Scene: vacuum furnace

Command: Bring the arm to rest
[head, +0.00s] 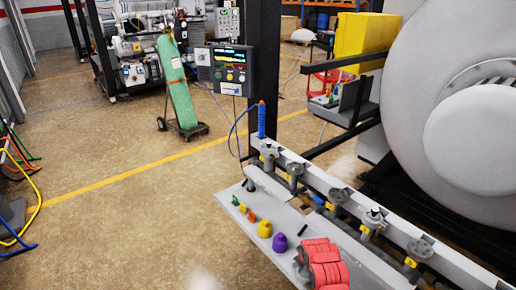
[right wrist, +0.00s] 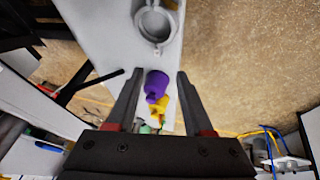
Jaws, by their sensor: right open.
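My right gripper (right wrist: 160,74) shows in the right wrist view with its two dark fingers apart. In that picture a purple knob-like piece (right wrist: 156,84) and a yellow piece (right wrist: 160,106) appear between the fingers. I cannot tell how far they are from the fingers; nothing looks gripped. In the head view the purple piece (head: 279,242) and the yellow piece (head: 265,229) stand on a pale shelf (head: 236,215), with smaller orange and green pieces beside them.
A rail with clamps (head: 330,186) runs beside the shelf, before the large round furnace door (head: 480,140). A green gas cylinder (head: 177,82) stands on a cart. The floor (head: 130,215) left of the shelf is open.

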